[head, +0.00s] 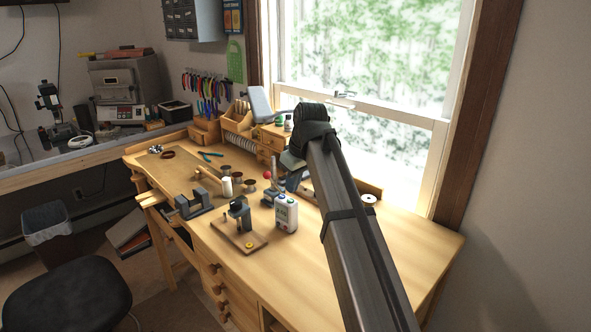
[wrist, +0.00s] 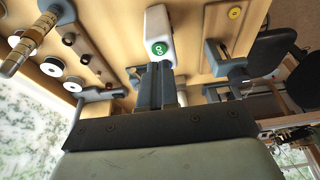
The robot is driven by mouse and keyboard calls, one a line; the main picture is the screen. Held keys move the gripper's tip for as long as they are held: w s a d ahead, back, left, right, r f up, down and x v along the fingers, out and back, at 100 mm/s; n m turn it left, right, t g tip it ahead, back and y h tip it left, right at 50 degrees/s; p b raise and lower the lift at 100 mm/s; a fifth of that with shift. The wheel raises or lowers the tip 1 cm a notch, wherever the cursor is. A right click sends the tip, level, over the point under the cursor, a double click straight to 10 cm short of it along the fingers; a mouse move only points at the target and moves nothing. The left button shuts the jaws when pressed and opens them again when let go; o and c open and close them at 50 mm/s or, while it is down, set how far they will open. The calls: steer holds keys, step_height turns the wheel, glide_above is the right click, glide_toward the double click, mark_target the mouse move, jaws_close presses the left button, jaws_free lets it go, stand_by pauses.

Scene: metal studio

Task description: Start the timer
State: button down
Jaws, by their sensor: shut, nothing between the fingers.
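In the wrist view the white timer (wrist: 153,22) lies just beyond my fingertips, with a round green GO button (wrist: 159,48) facing me. My gripper (wrist: 157,70) is shut and empty, its dark fingers side by side. The tips are very close to the green button; I cannot tell whether they touch it. In the head view my arm comes from the lower right and hides most of the gripper.
A small stand on a wooden base (head: 239,241) is close in front of the timer. A grey vise (head: 193,205) sits at the bench's left edge. Metal cups and a white cylinder (head: 227,187) are behind. The bench's right front is clear.

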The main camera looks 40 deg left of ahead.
mark_target(292, 202)
steer(key=shift+f, duration=1.35)
steer(key=shift+f, duration=0.45)
steer(key=shift+s+d+f, duration=0.15)
steer(key=shift+d+f, duration=0.05)
steer(key=shift+f, duration=0.3)
steer(key=shift+r, duration=0.1)
step_height(292, 202, up, 5)
steer(key=shift+a+r, duration=0.1)
steer(key=shift+a, duration=0.05)
steer(key=v, duration=1)
